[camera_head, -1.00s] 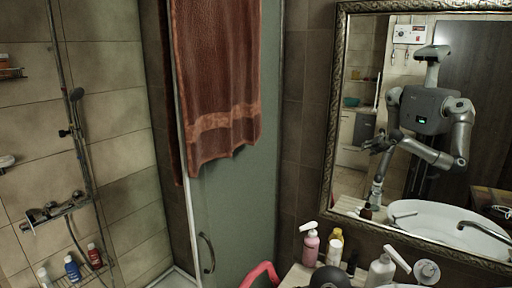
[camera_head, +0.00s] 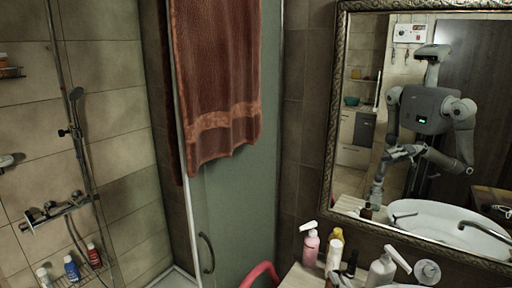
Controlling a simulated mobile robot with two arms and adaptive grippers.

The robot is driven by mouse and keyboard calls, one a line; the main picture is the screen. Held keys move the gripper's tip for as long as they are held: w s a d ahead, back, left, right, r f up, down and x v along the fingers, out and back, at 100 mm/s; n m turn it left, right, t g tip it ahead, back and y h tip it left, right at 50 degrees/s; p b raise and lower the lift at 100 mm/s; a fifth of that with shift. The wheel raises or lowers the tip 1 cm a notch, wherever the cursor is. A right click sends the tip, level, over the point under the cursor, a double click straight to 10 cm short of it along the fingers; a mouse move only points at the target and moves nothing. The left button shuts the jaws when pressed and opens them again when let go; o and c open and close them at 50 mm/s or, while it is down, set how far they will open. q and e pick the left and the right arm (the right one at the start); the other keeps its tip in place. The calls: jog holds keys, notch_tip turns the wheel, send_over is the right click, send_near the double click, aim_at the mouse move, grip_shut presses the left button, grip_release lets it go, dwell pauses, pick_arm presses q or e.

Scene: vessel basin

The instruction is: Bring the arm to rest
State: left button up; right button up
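No gripper shows clearly in direct view. A small grey part of my arm shows at the bottom edge, in front of the counter bottles. The mirror (camera_head: 420,150) reflects my body and both arms. One reflected arm is bent with its forearm across the front of my body, and another grey arm part stands lower, near the reflected basin. The reflected fingers are too small to tell whether they are open or shut, or hold anything.
A pink pump bottle (camera_head: 311,246), a yellow-and-white bottle (camera_head: 335,247) and a white pump bottle (camera_head: 382,268) crowd the counter. A reddish towel (camera_head: 215,85) hangs on the glass shower door (camera_head: 235,215). A pink-red curved object (camera_head: 262,273) is at the bottom edge.

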jog(key=s+d+f+m+g+h, duration=0.1)
jog(key=s+d+f+m+g, duration=0.1)
jog(key=s+f+m+g, duration=0.25)
jog(key=s+d+f+m+g+h, duration=0.1)
jog(key=s+d+f+m+g, duration=0.15)
jog(key=s+f, duration=0.45)
jog(key=s+f+m+g+y, duration=0.25)
jog(key=s+f+g, duration=0.45)
jog(key=s, duration=0.5)
notch_tip(320, 180, down, 35)
jog(key=s+b, duration=0.3)
jog(key=b, duration=0.4)
jog(key=s+d+f+g+b, duration=0.1)
jog(key=s+f+b, duration=0.1)
jog(key=s+f, duration=0.6)
jog(key=s+d+f+h+b, duration=0.1)
jog(key=s+f+b, duration=0.1)
jog(key=s+f, duration=0.6)
notch_tip(320, 180, down, 4)
jog(key=shift+d+r+g+b, duration=0.1)
jog(key=shift+d+g+b, duration=0.2)
jog(key=shift+d+g, duration=0.1)
